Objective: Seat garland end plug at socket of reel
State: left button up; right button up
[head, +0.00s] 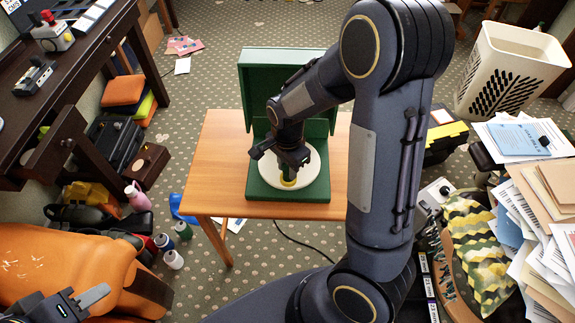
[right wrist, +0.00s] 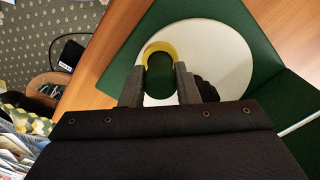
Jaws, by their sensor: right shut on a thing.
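A green case (head: 258,190) with a raised lid stands on the wooden table, and a round white disc (head: 313,172) lies in it, which I take as the reel. My right gripper (head: 288,168) is over the disc's middle, pointing down. In the right wrist view its fingers (right wrist: 158,88) are shut on a dark green round piece (right wrist: 160,74), apparently the plug. A yellow ring (right wrist: 161,46) shows around its far side; whether the piece is inside the ring or above it, I cannot tell. My left gripper (head: 122,291) is at the lower left, fingers apart and empty.
The wooden table (head: 222,150) has bare room left of the case. An orange seat (head: 60,262) is at the lower left, beside bottles on the floor. Papers (head: 515,138) and a patterned cloth (head: 478,245) crowd the right. A white basket (head: 510,68) stands behind them.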

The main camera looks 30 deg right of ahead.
jog(key=shift+f, duration=0.4)
jog(key=o, duration=1)
jog(key=shift+r+p, duration=0.65)
jog(key=shift+r, duration=3.25)
jog(key=shift+s+r, duration=0.1)
jog(key=shift+r, duration=0.05)
jog(key=s+a+r+n+t+y+p, duration=0.1)
jog(key=s+r+n+t+p, duration=0.1)
jog(key=s+r+n+p, duration=0.1)
jog(key=s+a+r+n+t+y+p, duration=0.1)
jog(key=s+r+n+p, duration=0.2)
jog(key=s+r+n, duration=0.3)
jog(key=s+a+r+n+t+y+p, duration=0.1)
jog(key=s+a+r+n+t+p, duration=0.1)
jog(key=s+r, duration=0.5)
jog(key=shift+s+r+n+t+y+p, duration=0.15)
jog(key=shift+s+r+n+y+p, duration=0.1)
jog(key=shift+r+n, duration=0.5)
jog(key=shift+s+r+n+t+y+p, duration=0.15)
jog(key=shift+r+n+p, duration=0.1)
jog(key=shift+r+n, duration=0.45)
